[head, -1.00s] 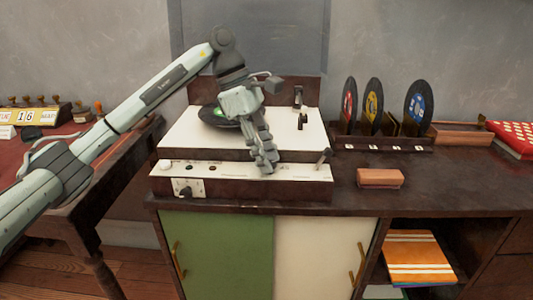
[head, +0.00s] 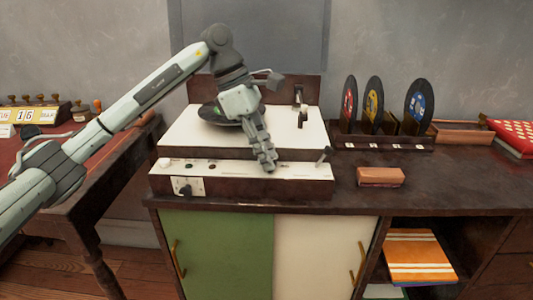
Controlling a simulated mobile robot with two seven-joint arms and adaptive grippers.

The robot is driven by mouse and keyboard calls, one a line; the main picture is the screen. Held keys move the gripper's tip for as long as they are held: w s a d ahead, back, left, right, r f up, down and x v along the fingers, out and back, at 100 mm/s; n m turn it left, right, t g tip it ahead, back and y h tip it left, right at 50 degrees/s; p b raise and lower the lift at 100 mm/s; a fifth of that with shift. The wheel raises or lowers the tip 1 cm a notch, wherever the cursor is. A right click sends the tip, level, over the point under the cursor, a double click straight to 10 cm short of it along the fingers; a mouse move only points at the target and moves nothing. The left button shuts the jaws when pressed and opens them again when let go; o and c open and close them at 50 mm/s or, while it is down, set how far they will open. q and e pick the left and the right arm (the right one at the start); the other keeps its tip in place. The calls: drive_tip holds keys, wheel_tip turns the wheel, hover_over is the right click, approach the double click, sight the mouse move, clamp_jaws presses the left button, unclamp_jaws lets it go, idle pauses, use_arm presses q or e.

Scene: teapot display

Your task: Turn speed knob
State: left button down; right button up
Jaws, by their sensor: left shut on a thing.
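The record player (head: 300,187) stands on the dark counter, with a pale control strip (head: 232,168) along its front. A black knob (head: 185,188) sits on a small marked plate at its front left. A white knob (head: 166,163) and small dark controls sit at the strip's left end. My left gripper (head: 269,167) points down at the strip, right of its middle and well apart from the front-left knob. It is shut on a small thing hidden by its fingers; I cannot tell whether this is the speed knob. My right gripper is not in view.
A dark record (head: 222,113) lies behind the gripper, and a tonearm (head: 301,105) stands at right. A rack with upright records (head: 418,105) and a reddish-brown block (head: 380,177) are on the counter. The counter's right front is clear.

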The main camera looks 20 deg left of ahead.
use_arm(q)
drive_tip(key=n+t+b, duration=0.1)
drive_tip(key=n, duration=0.2)
drive_tip(key=shift+s, duration=0.1)
drive_tip(key=n+t, duration=0.1)
drive_tip(key=n, duration=0.2)
drive_tip(key=shift+s+d+y+b, duration=0.1)
drive_tip(key=shift+y+b, duration=0.2)
drive_tip(key=shift+y, duration=0.1)
drive_tip(key=n+t+y, duration=0.1)
drive_tip(key=n, duration=0.2)
drive_tip(key=shift+d+b, duration=0.1)
drive_tip(key=shift+b, duration=0.3)
drive_tip(key=shift+s+n, duration=0.1)
drive_tip(key=shift+n, duration=0.7)
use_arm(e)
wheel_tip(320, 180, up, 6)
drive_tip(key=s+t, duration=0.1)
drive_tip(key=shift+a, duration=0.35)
use_arm(q)
drive_tip(key=c, duration=1.6)
unclamp_jaws()
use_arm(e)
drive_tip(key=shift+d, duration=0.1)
